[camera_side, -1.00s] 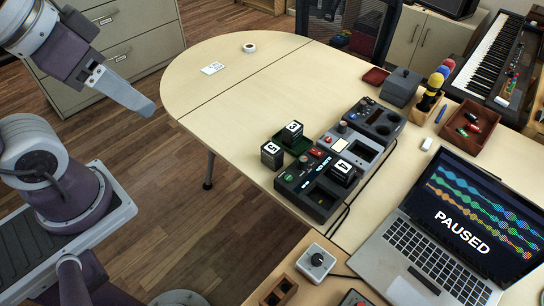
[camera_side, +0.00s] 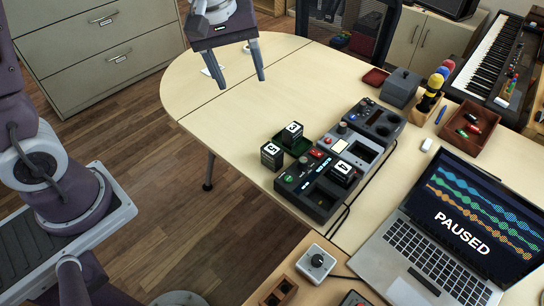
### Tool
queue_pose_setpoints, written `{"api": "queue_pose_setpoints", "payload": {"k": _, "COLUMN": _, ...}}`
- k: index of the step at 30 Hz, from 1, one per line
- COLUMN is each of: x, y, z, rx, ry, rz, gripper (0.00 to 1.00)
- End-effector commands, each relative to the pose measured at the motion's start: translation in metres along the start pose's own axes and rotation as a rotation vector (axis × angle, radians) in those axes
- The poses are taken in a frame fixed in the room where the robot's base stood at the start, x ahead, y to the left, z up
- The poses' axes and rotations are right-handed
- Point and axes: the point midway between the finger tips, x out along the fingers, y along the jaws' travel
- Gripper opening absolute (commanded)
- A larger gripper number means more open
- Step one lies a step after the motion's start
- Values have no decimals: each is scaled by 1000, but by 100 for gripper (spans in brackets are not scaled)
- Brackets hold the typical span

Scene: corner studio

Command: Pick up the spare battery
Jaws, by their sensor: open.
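Several dark blocks with white numbered tops, which look like batteries, are on the table. Block 3 (camera_side: 292,134) is at a green tray (camera_side: 302,149). Block 5 (camera_side: 271,156) stands beside the tray, at the left corner of a dark device (camera_side: 314,199). Block 4 (camera_side: 343,174) sits at the device's right side. I cannot tell which block is the spare. My gripper (camera_side: 241,82) is open and empty, pointing down above the far left part of the table, well away from the blocks.
A grey unit (camera_side: 350,148) and another dark device (camera_side: 378,118) adjoin the first device. A laptop (camera_side: 460,225) and a grey knob box (camera_side: 316,262) are in front. A white card (camera_side: 208,71) lies partly behind my gripper. The table's left half (camera_side: 225,120) is mostly clear.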

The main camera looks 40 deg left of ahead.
Motion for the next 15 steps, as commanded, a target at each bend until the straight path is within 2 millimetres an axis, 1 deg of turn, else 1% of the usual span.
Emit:
{"api": "queue_pose_setpoints", "payload": {"k": 1, "x": 39, "y": 11, "z": -10, "rx": -104, "ry": -31, "rz": -41, "gripper": 60}}
{"api": "queue_pose_setpoints", "payload": {"k": 2, "x": 62, "y": 18, "z": -16, "rx": -179, "ry": -41, "rz": -60, "gripper": 60}}
{"api": "queue_pose_setpoints", "payload": {"k": 3, "x": 94, "y": 24, "z": -22, "rx": -274, "ry": -54, "rz": -88, "gripper": 60}}
{"api": "queue_pose_setpoints", "payload": {"k": 5, "x": 141, "y": 28, "z": -27, "rx": -406, "ry": -64, "rz": -128, "gripper": 60}}
{"api": "queue_pose_setpoints", "payload": {"k": 6, "x": 169, "y": 29, "z": -28, "rx": -482, "ry": -67, "rz": -153, "gripper": 60}}
{"api": "queue_pose_setpoints", "payload": {"k": 9, "x": 225, "y": 25, "z": -27, "rx": -629, "ry": -67, "rz": -200, "gripper": 60}}
{"api": "queue_pose_setpoints", "payload": {"k": 12, "x": 254, "y": 20, "z": -24, "rx": -710, "ry": -63, "rz": -226, "gripper": 60}}
{"api": "queue_pose_setpoints", "payload": {"k": 15, "x": 269, "y": 17, "z": -22, "rx": -734, "ry": -62, "rz": -234, "gripper": 60}}
